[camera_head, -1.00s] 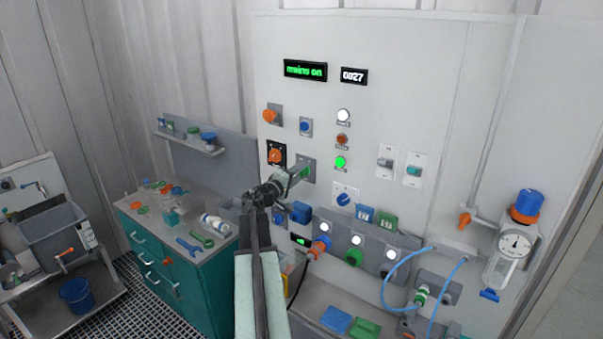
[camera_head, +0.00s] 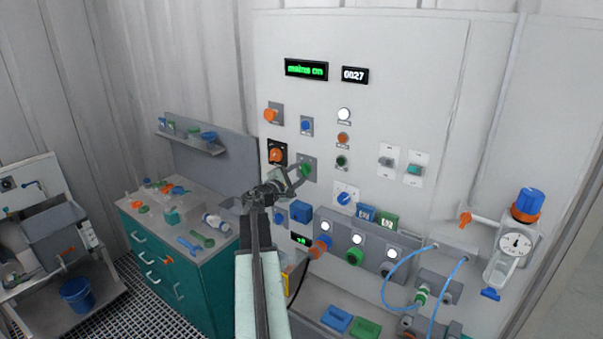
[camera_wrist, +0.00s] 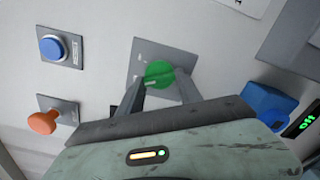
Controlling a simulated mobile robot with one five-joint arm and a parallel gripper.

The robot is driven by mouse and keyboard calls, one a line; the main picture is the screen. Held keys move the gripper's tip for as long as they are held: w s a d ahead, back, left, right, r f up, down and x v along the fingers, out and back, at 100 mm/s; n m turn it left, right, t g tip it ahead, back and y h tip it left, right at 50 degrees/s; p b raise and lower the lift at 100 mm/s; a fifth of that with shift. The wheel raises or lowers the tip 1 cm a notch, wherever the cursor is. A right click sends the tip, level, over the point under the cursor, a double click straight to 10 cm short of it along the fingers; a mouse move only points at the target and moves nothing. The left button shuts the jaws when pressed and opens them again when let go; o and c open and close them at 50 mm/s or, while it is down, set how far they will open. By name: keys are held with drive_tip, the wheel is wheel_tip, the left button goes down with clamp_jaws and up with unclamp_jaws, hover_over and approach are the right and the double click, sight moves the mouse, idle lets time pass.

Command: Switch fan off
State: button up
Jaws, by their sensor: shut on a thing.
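A round green knob (camera_wrist: 159,74) sits on a square grey plate (camera_wrist: 180,60) on the panel, and also shows in the head view (camera_head: 307,170). My gripper (camera_wrist: 164,84) is shut on this knob, a finger on each side. In the head view my gripper (camera_head: 299,172) reaches the plate from the lower left. The plate's label is too small to read. A green indicator lamp (camera_head: 341,162) to the right of the plate is dark. No fan is recognisable.
A blue button (camera_wrist: 52,47) and an orange knob (camera_wrist: 43,122) are close to the gripped knob. A white lamp (camera_head: 344,115) is above the dark lamp. A display (camera_head: 306,69) reads "mains on". A teal cabinet (camera_head: 180,280) with loose tools stands left.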

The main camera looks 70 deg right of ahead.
drive_tip(key=shift+f, duration=0.2)
idle(0.3)
drive_tip(key=o, duration=1.4)
drive_tip(key=shift+a, duration=0.1)
drive_tip(key=v, duration=0.7)
drive_tip(key=shift+a, duration=0.3)
